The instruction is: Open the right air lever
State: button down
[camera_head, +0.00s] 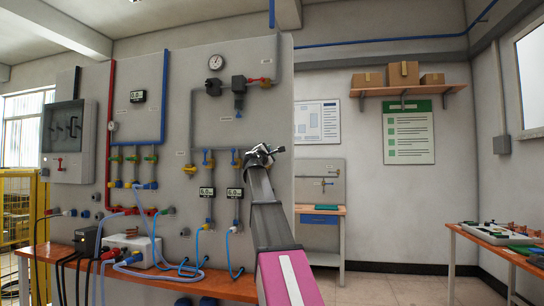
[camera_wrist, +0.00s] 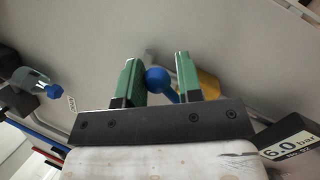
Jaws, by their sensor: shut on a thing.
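The right air lever has a round blue knob (camera_wrist: 157,79) between the green fingers of my gripper (camera_wrist: 160,82) in the wrist view. A yellow part (camera_wrist: 208,86) shows behind the right finger. My gripper is shut on the knob. In the head view my gripper (camera_head: 262,152) is at the right part of the grey panel. My arm and gripper cover part of the lever's surroundings there. Another blue lever (camera_head: 205,157) stands upright to the left on the same pipework.
Pressure displays (camera_head: 207,192) reading 6.0 hang below the levers. A regulator with a blue knob (camera_head: 238,113) sits above; a similar blue knob (camera_wrist: 55,92) shows at left in the wrist view. The orange bench (camera_head: 135,278) carries hoses. Open floor lies right of the panel.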

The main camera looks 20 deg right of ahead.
jog(key=n, duration=0.1)
jog(key=a+n+t+y, duration=0.1)
jog(key=n, duration=0.1)
jog(key=w+n, duration=0.1)
jog(key=shift+w+a+r+n+t, duration=0.1)
jog(key=shift+a+r+n+t, duration=0.2)
jog(key=shift+r+t, duration=0.1)
jog(key=shift+w+a+n+t+y, duration=0.2)
jog(key=shift+n+y, duration=0.15)
jog(key=shift+n, duration=0.3)
jog(key=shift+w+a+n+t+y, duration=0.1)
jog(key=shift+a+n+y, duration=0.2)
jog(key=shift+n, duration=0.35)
jog(key=shift+y, duration=0.25)
jog(key=shift+f, duration=0.1)
jog(key=c, duration=0.8)
grip_release()
jog(key=shift+s, duration=0.1)
